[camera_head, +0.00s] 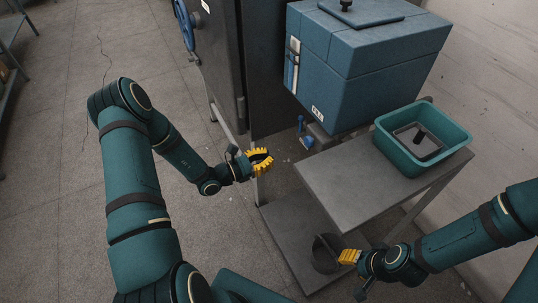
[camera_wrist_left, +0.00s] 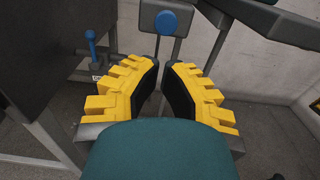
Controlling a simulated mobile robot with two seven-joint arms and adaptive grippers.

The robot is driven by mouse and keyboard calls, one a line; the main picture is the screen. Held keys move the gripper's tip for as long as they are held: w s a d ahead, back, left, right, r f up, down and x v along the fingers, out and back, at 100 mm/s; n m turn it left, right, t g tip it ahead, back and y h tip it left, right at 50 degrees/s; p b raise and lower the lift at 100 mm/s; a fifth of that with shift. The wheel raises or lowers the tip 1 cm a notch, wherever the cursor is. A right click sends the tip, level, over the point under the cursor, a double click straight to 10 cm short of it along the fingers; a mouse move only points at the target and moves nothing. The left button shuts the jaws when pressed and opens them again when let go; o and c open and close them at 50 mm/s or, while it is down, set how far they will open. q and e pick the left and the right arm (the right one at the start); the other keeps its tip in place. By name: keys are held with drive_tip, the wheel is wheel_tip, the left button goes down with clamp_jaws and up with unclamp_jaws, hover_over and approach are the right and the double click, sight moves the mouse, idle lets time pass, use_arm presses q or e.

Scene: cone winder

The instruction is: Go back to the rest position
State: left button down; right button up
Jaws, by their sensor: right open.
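My left gripper (camera_head: 260,161) is out in front, in the air beside the dark cabinet and left of the grey table. Its yellow fingers also show in the left wrist view (camera_wrist_left: 163,66), with the tips close together, a narrow gap between them and nothing visible held. My right gripper (camera_head: 349,257) is low at the right, in front of the table near its lower shelf. It is open and seen from the side, with no object visible in it.
A grey table (camera_head: 335,185) bears a teal bin (camera_head: 405,162) holding a plate with a black knob. A blue box-shaped machine (camera_head: 370,70) stands behind it, beside a dark cabinet (camera_head: 270,65). A dark cylindrical container (camera_head: 325,253) sits below. Floor at left is clear.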

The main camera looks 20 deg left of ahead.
use_arm(q)
drive_tip(key=s+d+f+m+g+y, duration=0.3)
drive_tip(key=s+d+m+g, duration=0.3)
drive_tip(key=s+m, duration=0.3)
drive_tip(key=s+d+f+m+g+y, duration=0.4)
drive_tip(key=s+d+m+g, duration=0.2)
drive_tip(key=m, duration=1.1)
drive_tip(key=shift+s+d+f+m+g, duration=0.2)
drive_tip(key=shift+s+d+m+g, duration=0.1)
drive_tip(key=shift+s+d, duration=1.15)
drive_tip(key=shift+s+a, duration=0.15)
